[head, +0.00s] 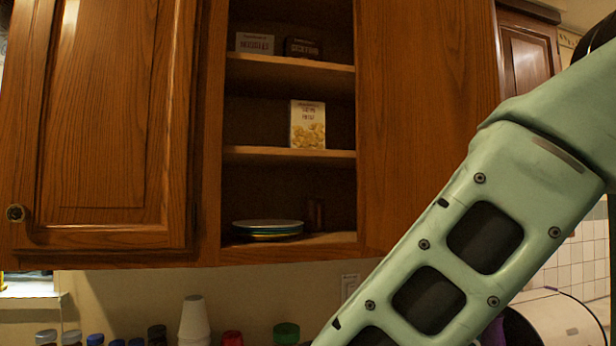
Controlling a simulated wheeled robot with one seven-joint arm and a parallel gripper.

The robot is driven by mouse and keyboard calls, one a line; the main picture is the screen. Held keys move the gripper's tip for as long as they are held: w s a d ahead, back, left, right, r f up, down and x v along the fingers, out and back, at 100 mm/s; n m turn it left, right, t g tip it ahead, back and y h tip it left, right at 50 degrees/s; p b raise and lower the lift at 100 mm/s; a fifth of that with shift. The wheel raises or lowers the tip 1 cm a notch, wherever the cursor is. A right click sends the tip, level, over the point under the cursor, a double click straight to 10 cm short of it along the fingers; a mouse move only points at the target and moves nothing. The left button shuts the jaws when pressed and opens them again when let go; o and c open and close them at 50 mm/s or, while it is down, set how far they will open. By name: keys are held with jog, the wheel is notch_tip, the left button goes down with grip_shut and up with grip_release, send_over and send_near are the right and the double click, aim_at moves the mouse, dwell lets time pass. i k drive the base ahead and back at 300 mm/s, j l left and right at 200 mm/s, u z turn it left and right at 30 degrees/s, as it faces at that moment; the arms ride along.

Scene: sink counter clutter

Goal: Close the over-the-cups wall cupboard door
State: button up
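The wall cupboard (208,200) has an open compartment with its shelves (260,155) in plain sight. A panelled wooden door (115,110) with a round knob (16,213) at its lower left is left of the opening. A plain wood panel (430,110) is right of the opening; I cannot tell whether it is a swung-open door or a fixed part. Stacked pale cups (194,319) stand below the cupboard. My arm crosses the lower right in front of the cupboard. My gripper is outside the view.
Two small boxes (255,43) (303,48) are on the upper shelf, a pasta box (308,124) on the middle one and stacked plates (267,228) at the bottom. Several capped containers (286,333) line the counter below. A white rounded object (550,322) is at lower right.

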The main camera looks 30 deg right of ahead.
aim_at(432, 72)
jog(key=k+l+u, duration=0.1)
jog(key=l, duration=0.35)
jog(key=k+l+u, duration=0.1)
jog(key=k+l, duration=0.15)
jog(key=l, duration=0.25)
jog(key=k+l, duration=0.2)
jog(key=l, duration=0.2)
jog(key=k+l+u, duration=0.15)
jog(key=l, duration=0.3)
jog(key=k+l+u, duration=0.1)
jog(key=k+l, duration=0.2)
jog(key=l, duration=0.15)
jog(key=l+u, duration=0.2)
